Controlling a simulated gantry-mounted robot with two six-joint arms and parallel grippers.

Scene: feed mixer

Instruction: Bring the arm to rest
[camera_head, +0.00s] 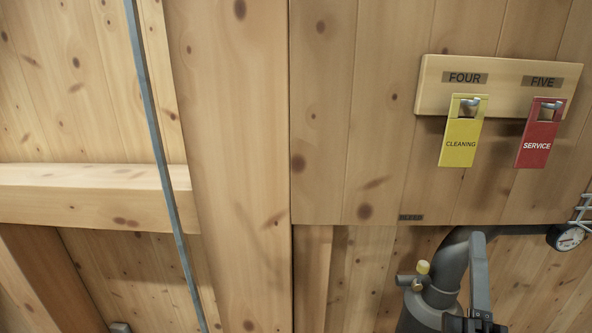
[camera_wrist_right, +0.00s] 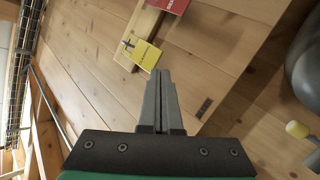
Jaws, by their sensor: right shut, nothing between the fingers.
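My right gripper (camera_head: 478,240) comes up from the bottom edge in the head view, in front of a dark grey pipe. In the right wrist view its two long grey fingers (camera_wrist_right: 160,76) are shut together with nothing between them. In that view the fingertips appear just below the yellow tag (camera_wrist_right: 146,54). In the head view the gripper is below the tags and their board, and no contact with the wall shows. My left gripper is not in view.
A yellow CLEANING tag (camera_head: 461,142) and a red SERVICE tag (camera_head: 535,143) hang on a wooden board (camera_head: 502,74) marked FOUR and FIVE. A grey pipe (camera_head: 452,262), yellow-tipped fitting (camera_head: 421,268) and gauge (camera_head: 569,237) are below. A thin grey bar (camera_head: 163,165) crosses the left.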

